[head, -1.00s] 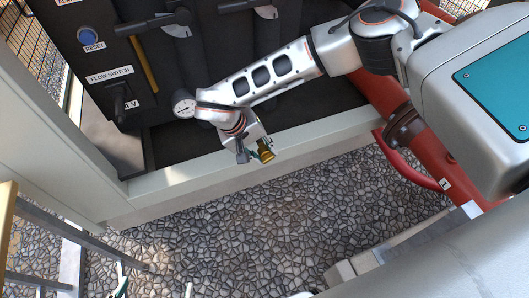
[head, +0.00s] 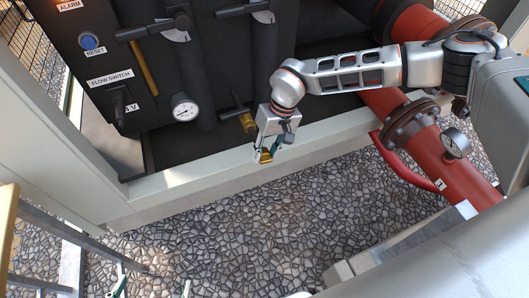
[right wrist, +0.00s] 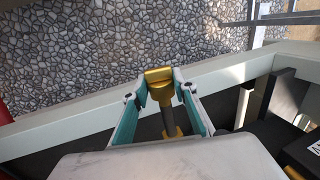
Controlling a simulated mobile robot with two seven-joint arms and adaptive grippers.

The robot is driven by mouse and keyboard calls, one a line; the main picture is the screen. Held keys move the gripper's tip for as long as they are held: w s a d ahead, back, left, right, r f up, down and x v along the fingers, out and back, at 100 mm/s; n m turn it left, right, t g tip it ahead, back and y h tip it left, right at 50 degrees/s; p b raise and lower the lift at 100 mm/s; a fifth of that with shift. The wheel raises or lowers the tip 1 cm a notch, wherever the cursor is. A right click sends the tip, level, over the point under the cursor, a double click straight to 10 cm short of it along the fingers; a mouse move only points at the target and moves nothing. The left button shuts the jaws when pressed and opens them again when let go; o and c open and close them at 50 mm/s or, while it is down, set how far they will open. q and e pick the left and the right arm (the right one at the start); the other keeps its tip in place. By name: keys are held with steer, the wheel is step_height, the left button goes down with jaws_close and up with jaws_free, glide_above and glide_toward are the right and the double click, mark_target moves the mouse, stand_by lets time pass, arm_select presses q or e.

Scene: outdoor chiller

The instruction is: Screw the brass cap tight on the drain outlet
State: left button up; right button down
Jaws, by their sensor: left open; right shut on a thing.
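In the right wrist view, the teal fingers of the right gripper (right wrist: 160,88) close on the cap (right wrist: 158,77) from both sides. The drain outlet (right wrist: 170,117) runs up to the cap as a short grey pipe with brass behind it. The cap appears in line with its end; whether it is fully seated cannot be told. The outlet's brass body (head: 247,122) shows in the head view. My left gripper (head: 153,288) is open and empty at the bottom left edge, mostly cut off.
A black panel holds a blue reset button (head: 89,41), a flow switch (head: 119,102) and black valve handles. A gauge (head: 185,108) stands left of the outlet. A red pipe (head: 440,165) runs at the right. Open pebble ground (head: 220,230) lies in front of the rail.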

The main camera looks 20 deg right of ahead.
steer(key=shift+w, duration=0.1)
steer(key=c, duration=1.1)
jaws_free()
arm_select(q)
steer(key=shift+w, duration=0.1)
arm_select(e)
steer(key=shift+o, duration=0.2)
arm_select(q)
steer(key=shift+r, duration=0.2)
arm_select(e)
steer(key=shift+r, duration=0.1)
arm_select(q)
steer(key=shift+t, duration=0.4)
steer(key=r+p, duration=0.1)
steer(key=w+r, duration=0.1)
steer(key=r, duration=0.1)
steer(key=w+r+p, duration=0.1)
steer(key=shift+w+r+p, duration=0.2)
steer(key=shift+r+p, duration=0.1)
steer(key=shift+r, duration=0.1)
arm_select(e)
steer(key=v, duration=0.6)
steer(key=shift+r, duration=0.35)
steer(key=shift+d, duration=0.1)
steer(key=shift+r, duration=0.1)
steer(key=v, duration=1.1)
steer(key=shift+d+r, duration=0.15)
steer(key=shift+r, duration=0.25)
